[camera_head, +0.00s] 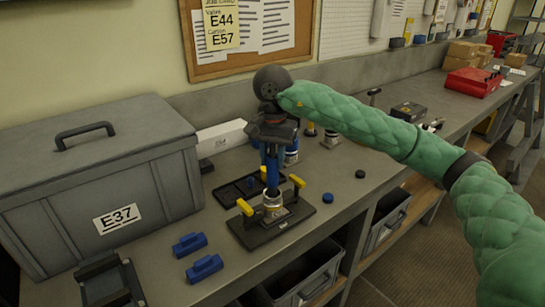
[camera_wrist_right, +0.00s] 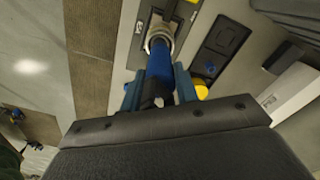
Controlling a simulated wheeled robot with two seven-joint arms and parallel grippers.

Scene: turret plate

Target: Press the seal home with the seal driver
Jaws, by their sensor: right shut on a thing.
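My right gripper (camera_head: 273,138) is shut on the seal driver, a blue rod with a black upper part. The driver (camera_head: 272,170) stands near upright in the head view, its lower end at the mouth of a metal valve body (camera_head: 273,208). The valve body sits on a black plate (camera_head: 290,228) with yellow clamps. In the right wrist view, the driver (camera_wrist_right: 160,65) runs from between the fingers (camera_wrist_right: 158,90) to the metal ring of the body (camera_wrist_right: 160,38). The seal is hidden, and I cannot tell how deep the driver sits. My left gripper is not in view.
A large grey case marked E37 (camera_head: 100,170) stands left of the plate. Two blue blocks (camera_head: 190,243) lie before it. A black tray (camera_head: 240,188) is behind the plate. A blue cap (camera_head: 328,198) lies to its right. The bench's front edge is close to the plate.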

